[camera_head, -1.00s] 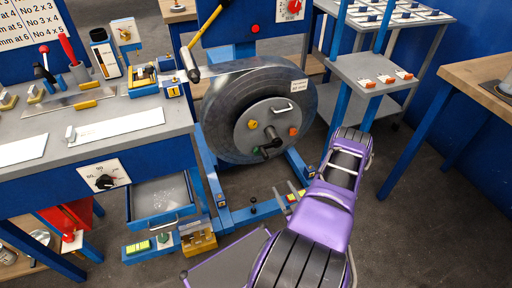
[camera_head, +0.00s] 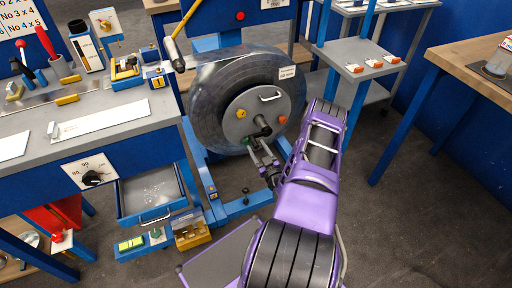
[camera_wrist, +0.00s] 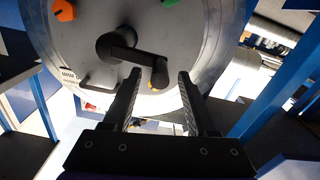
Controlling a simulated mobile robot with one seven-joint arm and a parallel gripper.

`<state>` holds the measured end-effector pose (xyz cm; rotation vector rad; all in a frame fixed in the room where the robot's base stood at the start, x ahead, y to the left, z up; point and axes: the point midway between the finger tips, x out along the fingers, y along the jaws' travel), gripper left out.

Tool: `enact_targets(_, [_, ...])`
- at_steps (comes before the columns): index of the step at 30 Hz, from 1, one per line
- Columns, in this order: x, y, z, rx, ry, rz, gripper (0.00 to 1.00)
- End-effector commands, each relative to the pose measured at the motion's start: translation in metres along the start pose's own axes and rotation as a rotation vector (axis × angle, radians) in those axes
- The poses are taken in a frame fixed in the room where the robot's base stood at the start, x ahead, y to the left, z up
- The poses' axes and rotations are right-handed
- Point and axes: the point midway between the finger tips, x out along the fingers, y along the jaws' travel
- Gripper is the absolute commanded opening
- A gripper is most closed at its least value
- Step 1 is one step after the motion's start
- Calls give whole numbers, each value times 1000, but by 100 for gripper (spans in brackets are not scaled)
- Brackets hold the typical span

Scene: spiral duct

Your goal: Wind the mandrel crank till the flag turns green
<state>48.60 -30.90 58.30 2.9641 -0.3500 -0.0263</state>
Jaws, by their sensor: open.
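The mandrel (camera_head: 236,98) is a large grey disc on a blue stand, with yellow, orange and green knobs on its face. Its dark crank (camera_head: 262,128) sticks out from the disc's middle. In the wrist view the crank's arm (camera_wrist: 124,52) runs from the hub to a stubby dark handle (camera_wrist: 159,72). My gripper (camera_wrist: 159,75) is open, with one finger on each side of the handle's end and visible gaps between. In the head view my gripper (camera_head: 262,155) is in front of the disc's lower part. I cannot make out a flag.
A grey bench (camera_head: 120,100) with tools stands to the left, an open drawer (camera_head: 150,192) below its top. A small grey shelf (camera_head: 350,55) stands right of the mandrel. A wooden table (camera_head: 465,58) is at far right. Floor between is clear.

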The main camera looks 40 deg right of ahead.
Motion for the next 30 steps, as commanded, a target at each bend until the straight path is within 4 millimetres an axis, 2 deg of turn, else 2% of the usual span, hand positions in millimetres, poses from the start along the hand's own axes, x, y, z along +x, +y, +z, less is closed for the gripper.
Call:
enact_targets(5, [13, 0, 0, 0, 1, 1, 58])
enact_targets(14, [14, 0, 0, 0, 0, 1, 56])
enact_targets(23, [14, 0, 0, 0, 0, 1, 2])
enact_targets(30, [14, 0, 0, 0, 0, 1, 0])
